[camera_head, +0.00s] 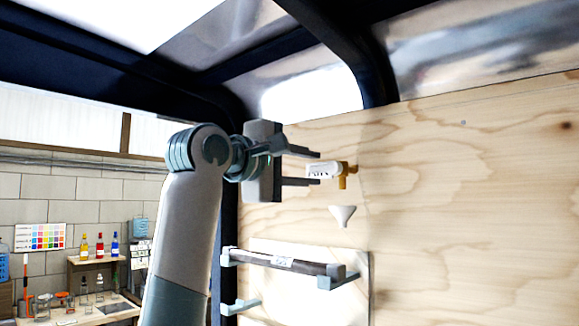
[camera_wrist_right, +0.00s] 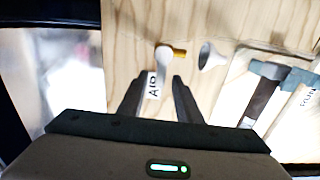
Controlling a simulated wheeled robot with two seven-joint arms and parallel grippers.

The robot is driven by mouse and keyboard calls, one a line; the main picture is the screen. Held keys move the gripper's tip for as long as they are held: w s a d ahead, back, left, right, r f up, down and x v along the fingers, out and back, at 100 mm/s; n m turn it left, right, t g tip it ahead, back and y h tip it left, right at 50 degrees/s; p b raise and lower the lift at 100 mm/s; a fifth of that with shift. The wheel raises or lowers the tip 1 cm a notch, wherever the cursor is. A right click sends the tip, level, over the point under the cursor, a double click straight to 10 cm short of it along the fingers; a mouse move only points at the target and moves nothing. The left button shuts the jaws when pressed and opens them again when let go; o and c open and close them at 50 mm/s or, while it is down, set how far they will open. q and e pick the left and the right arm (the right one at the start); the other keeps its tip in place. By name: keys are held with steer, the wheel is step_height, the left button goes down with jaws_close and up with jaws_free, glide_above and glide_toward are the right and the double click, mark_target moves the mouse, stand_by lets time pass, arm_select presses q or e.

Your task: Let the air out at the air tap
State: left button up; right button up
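The air tap (camera_head: 346,170) is a small brass tap on the plywood wall, with a white lever (camera_head: 322,170) labelled AIR. In the head view the lever points left from the brass body. Gaps show beside the lever in the right wrist view (camera_wrist_right: 158,80); contact is not visible. My left gripper is not in view.
A white funnel (camera_head: 343,214) sits on the wall just below the tap. Lower down, a dark bar handle (camera_head: 300,265) lies across pale blue brackets. Dark frame beams (camera_head: 365,60) run overhead. A workbench with bottles (camera_head: 90,245) stands far left. The wall right of the tap is clear.

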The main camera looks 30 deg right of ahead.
steer(key=shift+s+a, duration=0.2)
steer(key=shift+a, duration=0.25)
steer(key=b+v, duration=0.5)
steer(key=v, duration=1.1)
steer(key=shift+a+b, duration=0.2)
steer(key=shift+b, duration=0.15)
steer(key=shift+s, duration=0.1)
